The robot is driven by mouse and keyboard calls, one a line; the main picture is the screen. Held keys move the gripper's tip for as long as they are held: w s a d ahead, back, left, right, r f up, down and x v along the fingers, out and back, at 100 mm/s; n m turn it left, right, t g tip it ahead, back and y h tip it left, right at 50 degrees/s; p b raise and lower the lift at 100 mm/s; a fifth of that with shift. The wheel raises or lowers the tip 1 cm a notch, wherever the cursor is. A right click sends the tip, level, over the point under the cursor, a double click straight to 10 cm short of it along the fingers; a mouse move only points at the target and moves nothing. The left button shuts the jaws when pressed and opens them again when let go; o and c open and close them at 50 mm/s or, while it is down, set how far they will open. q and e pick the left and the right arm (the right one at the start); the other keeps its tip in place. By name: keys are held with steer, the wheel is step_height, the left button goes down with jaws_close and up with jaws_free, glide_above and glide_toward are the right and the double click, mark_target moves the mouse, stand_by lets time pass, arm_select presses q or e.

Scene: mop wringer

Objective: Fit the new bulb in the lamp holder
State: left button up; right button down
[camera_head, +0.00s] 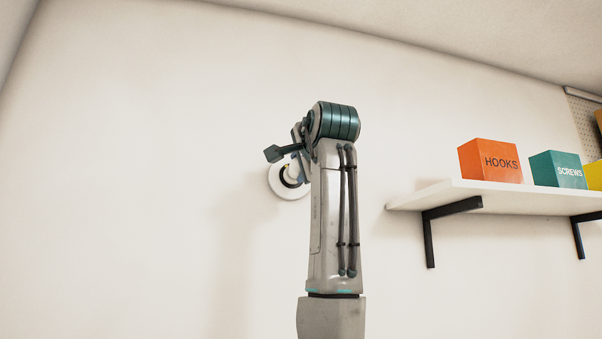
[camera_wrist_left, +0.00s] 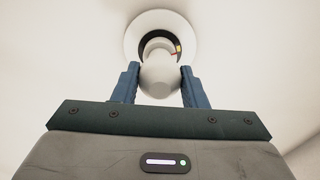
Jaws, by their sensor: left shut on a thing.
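The lamp holder is a round white disc with a dark ring inside, fixed to the wall; it shows in the head view (camera_head: 277,189), partly covered by my arm, and at the top of the left wrist view (camera_wrist_left: 133,37). My left gripper (camera_wrist_left: 159,70) is shut on a white bulb (camera_wrist_left: 156,80), with one blue finger on each side of it. The bulb's narrower end points at the middle of the holder and overlaps the dark ring in view. I cannot tell whether it is touching or inside the socket. My right gripper is in neither view.
To the right, a white wall shelf (camera_head: 450,191) on black brackets (camera_head: 429,238) carries an orange HOOKS box (camera_head: 487,161), a teal SCREWS box (camera_head: 558,170) and a yellow box (camera_head: 594,176). A pegboard (camera_head: 585,125) stands behind. The wall left of the holder is bare.

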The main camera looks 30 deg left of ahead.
arm_select(q)
steer(key=shift+r+m, duration=0.1)
steer(key=shift+m, duration=0.5)
steer(key=shift+s, duration=0.1)
steer(key=o, duration=0.8)
steer(key=shift+o, duration=1.1)
steer(key=shift+w+a, duration=0.15)
steer(key=shift+w, duration=0.05)
